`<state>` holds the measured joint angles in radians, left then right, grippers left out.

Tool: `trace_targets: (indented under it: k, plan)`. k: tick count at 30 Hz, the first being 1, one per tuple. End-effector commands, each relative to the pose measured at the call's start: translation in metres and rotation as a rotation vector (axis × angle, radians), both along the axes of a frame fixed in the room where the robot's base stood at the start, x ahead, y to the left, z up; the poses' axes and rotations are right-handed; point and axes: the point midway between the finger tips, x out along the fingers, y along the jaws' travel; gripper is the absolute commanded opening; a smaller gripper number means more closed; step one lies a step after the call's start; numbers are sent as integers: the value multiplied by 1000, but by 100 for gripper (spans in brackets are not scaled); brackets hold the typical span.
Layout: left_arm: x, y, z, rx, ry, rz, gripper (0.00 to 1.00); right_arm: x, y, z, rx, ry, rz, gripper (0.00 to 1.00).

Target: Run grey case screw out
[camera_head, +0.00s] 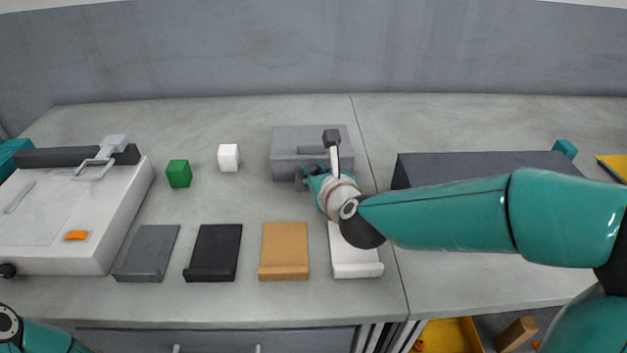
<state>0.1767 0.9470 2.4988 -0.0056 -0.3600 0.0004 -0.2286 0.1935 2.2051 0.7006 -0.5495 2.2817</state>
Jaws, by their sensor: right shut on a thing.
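The grey case (310,138) stands shut on the worktop, towards the back and middle. My right gripper (305,179) is at the lower front of the case, right of its middle, with its arm coming in from the right. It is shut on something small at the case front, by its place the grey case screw. The screw itself is hidden by the fingers, so how far out it sits cannot be told. My left gripper is out of view; only part of my left arm shows at the lower left corner.
A green cube (179,174) and a white cube (228,158) stand left of the case. Grey, black, tan and white holders (284,250) line the front. A white machine (60,225) fills the left. A dark box (480,166) lies behind my right arm.

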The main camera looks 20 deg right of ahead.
Motion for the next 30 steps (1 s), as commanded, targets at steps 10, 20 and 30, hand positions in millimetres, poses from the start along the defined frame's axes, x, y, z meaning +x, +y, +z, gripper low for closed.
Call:
trace_targets:
  k: [10,20,30]
  plan:
    - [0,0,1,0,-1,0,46,0,0,1,-2,1,1,43]
    - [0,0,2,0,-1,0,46,-1,-1,1,-1,1,-1,46]
    - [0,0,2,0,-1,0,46,-37,0,18,-1,-3,1,46]
